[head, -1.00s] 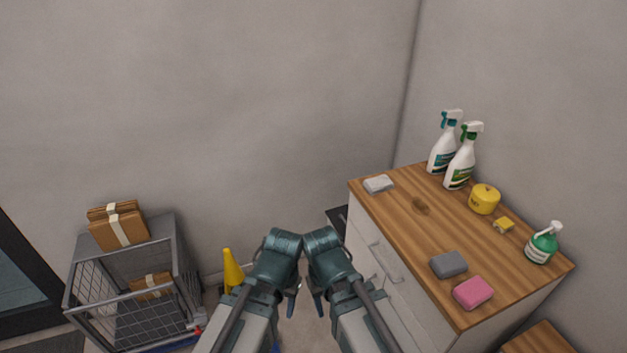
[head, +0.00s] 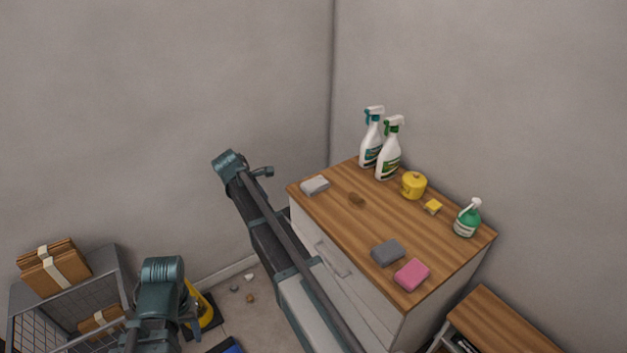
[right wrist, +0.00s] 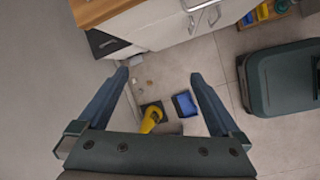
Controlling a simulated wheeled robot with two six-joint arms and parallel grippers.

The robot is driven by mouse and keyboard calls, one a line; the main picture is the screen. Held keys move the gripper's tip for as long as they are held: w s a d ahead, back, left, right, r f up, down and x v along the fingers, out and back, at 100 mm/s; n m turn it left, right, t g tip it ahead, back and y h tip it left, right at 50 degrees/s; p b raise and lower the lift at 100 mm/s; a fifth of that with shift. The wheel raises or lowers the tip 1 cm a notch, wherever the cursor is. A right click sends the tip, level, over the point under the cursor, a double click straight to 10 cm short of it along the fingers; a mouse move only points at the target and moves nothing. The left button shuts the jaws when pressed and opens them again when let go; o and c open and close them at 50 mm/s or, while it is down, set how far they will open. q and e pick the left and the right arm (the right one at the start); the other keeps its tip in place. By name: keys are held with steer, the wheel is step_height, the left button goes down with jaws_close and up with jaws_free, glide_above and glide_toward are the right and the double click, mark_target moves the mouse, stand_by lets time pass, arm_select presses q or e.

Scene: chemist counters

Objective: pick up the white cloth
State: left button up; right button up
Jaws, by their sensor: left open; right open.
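The white cloth (head: 315,185) looks like a small folded pale pad. It lies flat at the far left corner of the wooden counter top (head: 340,222) in the head view. My right gripper (head: 265,172) is raised just left of that corner, apart from the cloth. In the right wrist view its fingers (right wrist: 162,85) are spread with nothing between them, and the cloth does not show there. My left gripper (head: 188,308) is low at the lower left, open, well away from the cloth, with its fingers partly hidden.
The counter holds a grey cloth (head: 387,252), a pink cloth (head: 412,274), two tall spray bottles (head: 388,158), a yellow pot (head: 413,186), a yellow sponge (head: 433,207) and a green bottle (head: 467,220). A wire cart (head: 112,262) with parcels stands left; a yellow cone (right wrist: 151,116) is on the floor.

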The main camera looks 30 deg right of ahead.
steer(key=w+d+r+n+h+p, duration=0.1)
steer(key=w+d+r+n, duration=0.15)
steer(key=w+d, duration=0.4)
steer(key=w+d+r+n+h+p, duration=0.1)
steer(key=w+d+r+n, duration=0.15)
steer(key=d, duration=0.75)
steer(key=b, duration=0.8)
glide_toward(315, 183)
steer(key=x, duration=0.3)
steer(key=shift+w+f, duration=0.35)
arm_select(q)
step_height(315, 183, down, 5)
steer(key=shift+r, duration=0.1)
arm_select(e)
steer(key=shift+d, duration=0.15)
steer(key=b+x, duration=0.4)
steer(key=x, duration=0.1)
steer(key=shift+s+d+f, duration=0.1)
steer(key=shift+s+d, duration=0.05)
steer(key=shift+s, duration=0.05)
arm_select(q)
step_height(315, 183, down, 4)
steer(key=shift+f, duration=0.15)
arm_select(e)
steer(key=shift+c, duration=0.2)
